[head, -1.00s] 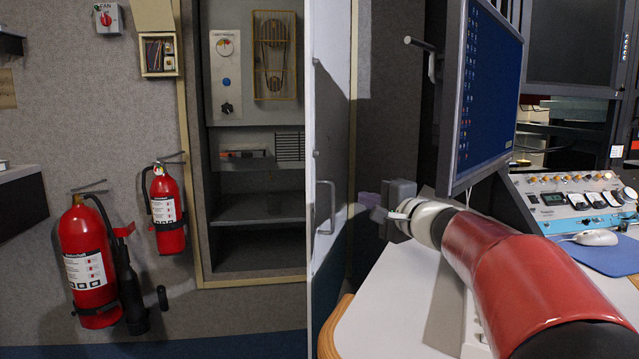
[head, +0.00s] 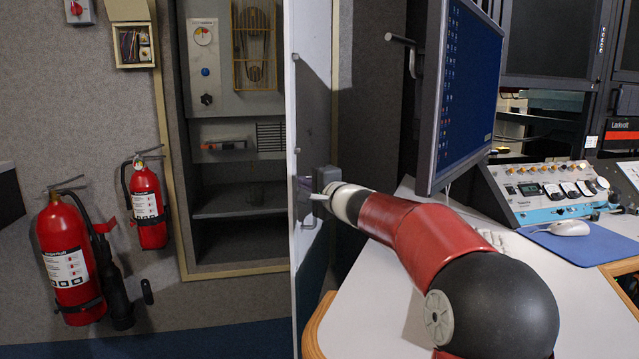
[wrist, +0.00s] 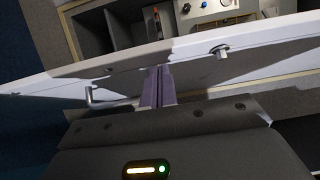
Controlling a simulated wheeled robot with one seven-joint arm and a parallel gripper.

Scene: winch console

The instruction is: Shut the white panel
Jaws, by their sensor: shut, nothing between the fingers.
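The white panel (head: 306,45) stands open, seen nearly edge-on at the right side of a recessed cabinet (head: 238,203). In the wrist view the panel (wrist: 205,68) crosses the picture at a slant, with a bar handle (wrist: 97,99) on its near face and the cabinet beyond it. My gripper (head: 305,196) is at the panel's near face, at about mid-height. In the wrist view its shut, empty fingers (wrist: 158,72) reach the panel face to the right of the handle. Whether they touch it I cannot tell.
A white desk (head: 385,300) with a wooden edge lies under my arm. A monitor (head: 465,90) overhangs it, and a console (head: 545,192) and a mouse (head: 569,228) stand farther right. Two red fire extinguishers (head: 68,260) (head: 148,205) hang on the left wall.

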